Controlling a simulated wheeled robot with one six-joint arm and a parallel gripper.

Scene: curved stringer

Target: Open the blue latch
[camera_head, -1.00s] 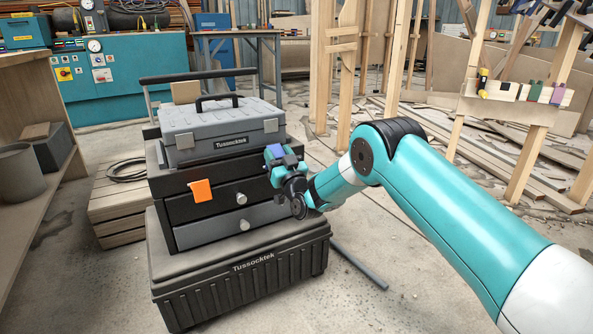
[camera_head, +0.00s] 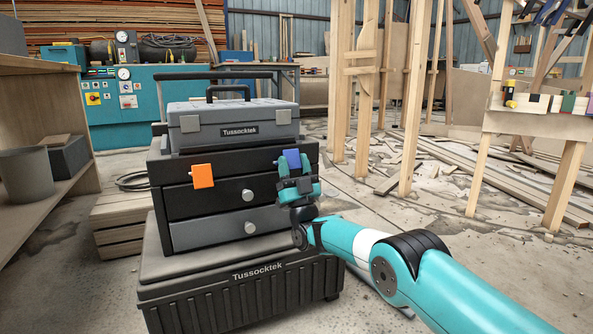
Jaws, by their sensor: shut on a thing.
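The blue latch (camera_head: 292,158) is a small flat plate at the right of the top drawer's front on the grey and black tool chest (camera_head: 165,165). My gripper (camera_head: 295,178) is shut on the blue latch from in front and just below. Its fingers cover the latch's lower edge. An orange latch (camera_head: 203,176) hangs at the left of the same drawer front. Whether the blue latch is turned out from the drawer face is too small to tell.
A grey toolbox (camera_head: 235,131) sits on top of the chest. Two lower drawers have round knobs (camera_head: 248,195). A wide black base box (camera_head: 250,295) sticks out below. A wooden shelf (camera_head: 75,180) stands left; timber posts (camera_head: 410,110) stand right.

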